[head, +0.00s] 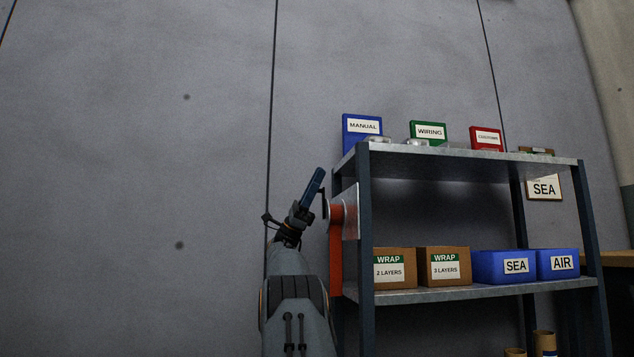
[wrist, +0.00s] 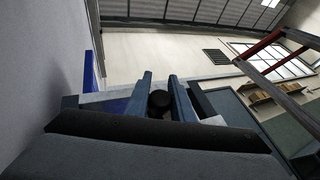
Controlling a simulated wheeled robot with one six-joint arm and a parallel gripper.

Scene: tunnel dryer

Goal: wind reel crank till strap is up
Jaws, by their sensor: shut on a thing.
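The reel (head: 350,212), with a pale side plate, is mounted at the left side of the shelf rack. A thin dark crank arm (head: 324,204) shows at the reel's left. My gripper (head: 317,178) is beside the reel at the crank. In the wrist view, my gripper's two blue fingers (wrist: 160,88) stand either side of a dark round crank knob (wrist: 160,102) and are shut on it.
The metal shelf rack (head: 450,293) stands right of my arm. It holds wrap boxes (head: 395,281), blue SEA and AIR bins (head: 503,278), and binders (head: 362,142) on top. A grey wall (head: 130,150) is behind; the space left of my arm looks clear.

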